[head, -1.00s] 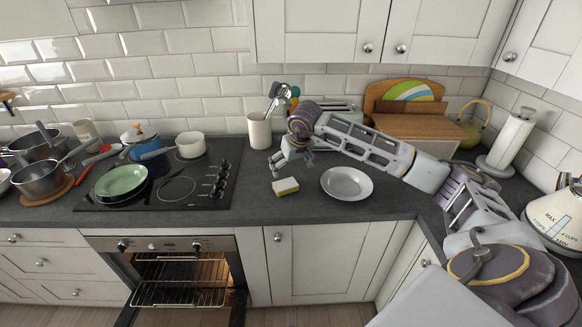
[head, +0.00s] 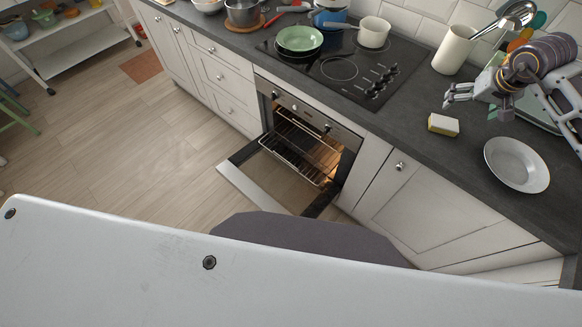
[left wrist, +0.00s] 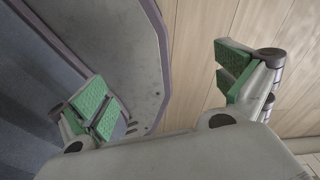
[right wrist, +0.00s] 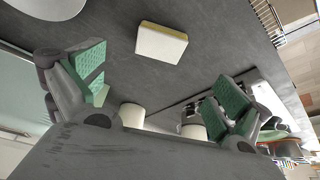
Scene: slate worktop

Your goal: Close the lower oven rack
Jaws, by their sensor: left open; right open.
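The oven (head: 310,122) is set under the worktop with its door (head: 245,180) folded down open. A wire rack (head: 296,150) sticks out of the lit cavity above the door. Whether a second rack lies inside is hard to tell. My right gripper (head: 475,100) is open and empty above the worktop, right of the oven and near the sponge. Its open fingers also show in the right wrist view (right wrist: 165,90). My left gripper (left wrist: 165,85) is open and empty over the wooden floor in the left wrist view. It is not visible in the head view.
A yellow and white sponge (head: 443,125) and a white plate (head: 516,164) lie on the worktop (head: 415,115). A hob (head: 340,65) with a green plate (head: 300,38) and pots sits above the oven. The floor (head: 165,125) left of the oven door is clear.

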